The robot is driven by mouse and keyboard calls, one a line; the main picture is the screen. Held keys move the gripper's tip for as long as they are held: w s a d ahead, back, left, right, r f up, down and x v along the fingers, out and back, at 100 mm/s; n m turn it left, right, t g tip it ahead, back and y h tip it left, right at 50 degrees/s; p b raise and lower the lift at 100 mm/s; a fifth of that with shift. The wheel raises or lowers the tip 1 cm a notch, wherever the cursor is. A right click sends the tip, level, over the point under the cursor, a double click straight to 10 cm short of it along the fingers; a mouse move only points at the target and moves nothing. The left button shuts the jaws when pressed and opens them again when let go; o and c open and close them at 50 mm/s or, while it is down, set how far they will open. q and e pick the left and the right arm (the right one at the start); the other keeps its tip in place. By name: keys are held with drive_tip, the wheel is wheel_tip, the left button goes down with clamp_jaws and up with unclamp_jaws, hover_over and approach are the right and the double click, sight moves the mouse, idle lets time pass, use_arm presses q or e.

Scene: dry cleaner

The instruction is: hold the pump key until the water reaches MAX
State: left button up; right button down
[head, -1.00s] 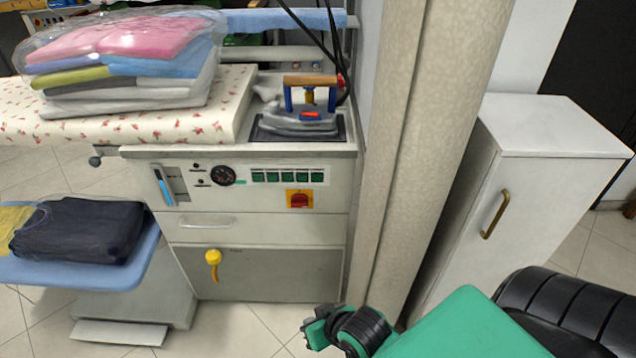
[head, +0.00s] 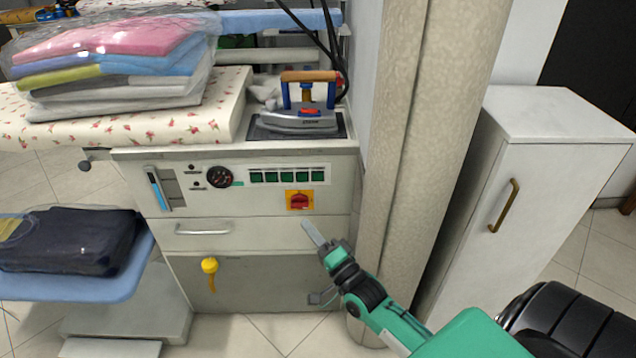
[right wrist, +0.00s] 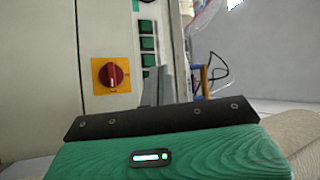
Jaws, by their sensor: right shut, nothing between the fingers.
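A row of several dark green keys (head: 287,176) sits on the white front panel of the ironing unit; I cannot tell which is the pump key. The keys also show in the right wrist view (right wrist: 148,43), where my fingers hide the lower ones. A sight gauge with a blue column (head: 156,190) is at the panel's left; its MAX mark is too small to read. My right gripper (head: 308,228) is shut and empty, pointing up in front of the unit, below the red knob and the keys. Its fingers also show in the right wrist view (right wrist: 153,85). My left gripper is not in view.
A red knob on a yellow plate (head: 299,201) is just below the keys. A round dial (head: 220,177) is left of them. An iron (head: 302,121) rests on top. A beige column (head: 425,130) stands close on the right. A yellow valve handle (head: 209,266) hangs lower down.

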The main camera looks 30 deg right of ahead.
sight(318, 177)
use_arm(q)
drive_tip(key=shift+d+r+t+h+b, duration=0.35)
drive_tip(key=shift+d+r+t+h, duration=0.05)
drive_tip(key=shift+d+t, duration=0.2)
use_arm(e)
drive_tip(key=d+r+m+t, duration=0.1)
drive_tip(key=d+r+m+t+h, duration=0.1)
drive_tip(key=d+m+t, duration=0.1)
drive_tip(key=shift+d+r, duration=0.3)
drive_tip(key=shift+r, duration=0.05)
drive_tip(key=shift+w, duration=0.1)
